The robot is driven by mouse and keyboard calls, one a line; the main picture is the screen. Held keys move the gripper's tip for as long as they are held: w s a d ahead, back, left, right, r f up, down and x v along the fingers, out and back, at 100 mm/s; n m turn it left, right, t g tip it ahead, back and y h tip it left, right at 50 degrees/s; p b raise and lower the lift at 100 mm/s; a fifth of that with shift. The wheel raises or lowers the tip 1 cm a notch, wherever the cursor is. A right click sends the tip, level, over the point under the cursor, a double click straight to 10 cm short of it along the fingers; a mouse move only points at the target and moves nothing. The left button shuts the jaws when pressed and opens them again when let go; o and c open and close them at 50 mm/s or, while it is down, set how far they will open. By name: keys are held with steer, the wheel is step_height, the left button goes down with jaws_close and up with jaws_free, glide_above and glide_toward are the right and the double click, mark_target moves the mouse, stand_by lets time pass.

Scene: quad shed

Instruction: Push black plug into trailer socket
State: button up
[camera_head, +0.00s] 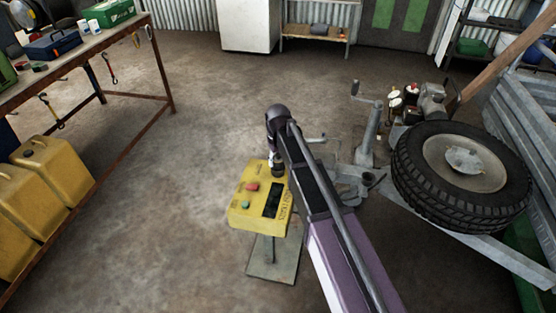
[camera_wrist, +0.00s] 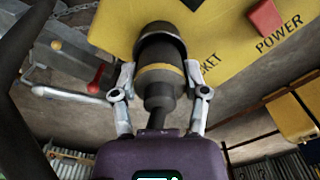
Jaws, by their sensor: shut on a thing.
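The black plug (camera_wrist: 158,98) has a yellow band and a cable running back toward my wrist. My gripper (camera_wrist: 160,76) is shut on it, with one finger on each side. The plug's front end meets a dark round collar (camera_wrist: 161,32) on the yellow box, which looks like the socket. I cannot tell how deep the plug sits. In the head view, my gripper (camera_head: 277,166) is at the back right part of the yellow box (camera_head: 240,213); the socket is hidden there.
The box stands on a metal base plate (camera_head: 265,268). The trailer frame with a spare wheel (camera_head: 465,165) is to the right. Workbench (camera_head: 75,60) and yellow jerrycans (camera_head: 55,165) stand left; floor between is clear.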

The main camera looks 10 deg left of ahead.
steer(key=o, duration=1.3)
steer(key=shift+r+p, duration=4.45)
steer(key=shift+p, duration=0.05)
steer(key=s+d+m, duration=0.3)
steer(key=s+d, duration=0.2)
steer(key=d, duration=0.6)
steer(key=s+d+m, duration=0.2)
steer(key=s+d, duration=0.3)
steer(key=d, duration=0.6)
steer(key=s+d+m, duration=0.3)
steer(key=s+d, duration=0.2)
steer(key=d, duration=0.7)
step_height(320, 180, up, 16)
steer(key=p, duration=1.5)
steer(key=shift+f+p, duration=0.15)
steer(key=shift+p, duration=0.2)
